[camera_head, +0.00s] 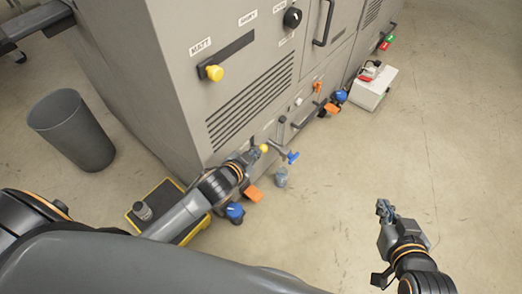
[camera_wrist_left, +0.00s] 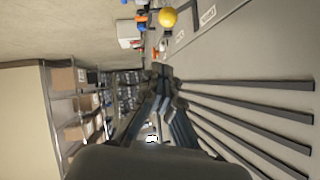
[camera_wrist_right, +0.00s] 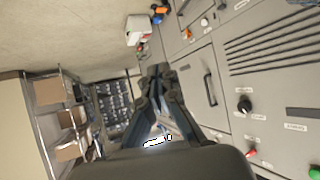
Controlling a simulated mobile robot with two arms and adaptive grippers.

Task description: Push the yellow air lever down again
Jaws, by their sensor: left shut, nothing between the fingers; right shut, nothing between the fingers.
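A small yellow ball knob (camera_head: 264,148) shows low on the grey machine in the head view. A yellow ball (camera_wrist_left: 168,17), apparently the same one, shows beyond the fingertips in the left wrist view. My left gripper (camera_head: 252,156) is shut and empty, just left of the knob in the head view; I cannot tell whether it touches it. The lever's shaft is mostly hidden. A larger yellow knob (camera_head: 214,73) sits in a dark slot labelled MATT higher up. My right gripper (camera_head: 384,209) is shut and empty, away from the machine above open floor.
The grey machine (camera_head: 180,110) fills the upper middle. A blue-handled valve (camera_head: 292,157), orange tags (camera_head: 253,193) and a grey cup-like item (camera_head: 281,177) are near my left gripper. A white box (camera_head: 373,92) stands on the floor. A grey bin (camera_head: 72,130) stands left. Floor right is clear.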

